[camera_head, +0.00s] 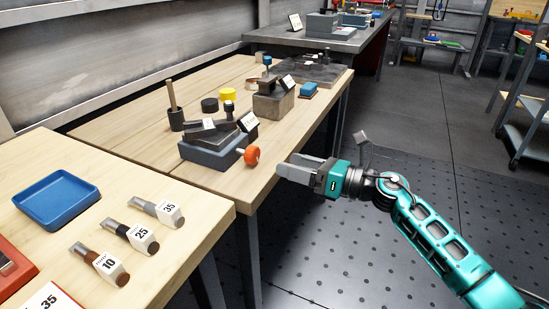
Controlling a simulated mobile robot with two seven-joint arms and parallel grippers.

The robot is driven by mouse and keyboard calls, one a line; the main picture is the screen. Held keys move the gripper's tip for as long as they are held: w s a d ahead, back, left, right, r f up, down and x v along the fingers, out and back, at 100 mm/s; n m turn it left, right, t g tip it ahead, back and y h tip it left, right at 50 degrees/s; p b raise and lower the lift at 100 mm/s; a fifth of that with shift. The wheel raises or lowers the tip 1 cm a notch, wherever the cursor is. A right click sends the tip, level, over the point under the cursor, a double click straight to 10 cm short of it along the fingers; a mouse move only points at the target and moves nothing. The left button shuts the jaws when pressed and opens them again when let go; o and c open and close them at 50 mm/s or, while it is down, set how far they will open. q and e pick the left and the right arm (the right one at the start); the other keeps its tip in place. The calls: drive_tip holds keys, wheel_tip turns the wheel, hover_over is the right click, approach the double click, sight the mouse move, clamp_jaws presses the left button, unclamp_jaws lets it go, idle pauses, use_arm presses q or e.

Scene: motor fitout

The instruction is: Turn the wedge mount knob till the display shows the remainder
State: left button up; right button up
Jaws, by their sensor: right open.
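The wedge mount (212,146) is a blue-grey block with dark parts on top, standing on the wooden bench. Its orange knob (252,155) sticks out at the front right side. A small tilted display plate (249,121) stands at the mount's right end; its reading is too small to make out. My right gripper (287,170) is open and empty, its grey fingers pointing left toward the orange knob, a short gap to the right of it. The fingers do not touch the knob. My left gripper is not in view.
The floor right of the bench is open.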

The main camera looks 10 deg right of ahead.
sight(256, 155)
drive_tip(key=v, duration=0.5)
drive_tip(key=shift+s+d, duration=0.25)
drive_tip(key=w+a+n+b, duration=0.1)
drive_tip(key=w+a, duration=0.2)
drive_tip(key=a, duration=0.1)
drive_tip(key=w+a+n+b, duration=0.1)
drive_tip(key=w+a+n, duration=0.1)
drive_tip(key=w+a, duration=0.1)
drive_tip(key=w+a+n+b, duration=0.1)
drive_tip(key=w+a, duration=0.2)
drive_tip(key=a, duration=0.2)
drive_tip(key=shift+a+n, duration=0.25)
drive_tip(key=shift+n, duration=0.05)
drive_tip(key=shift+c, duration=0.4)
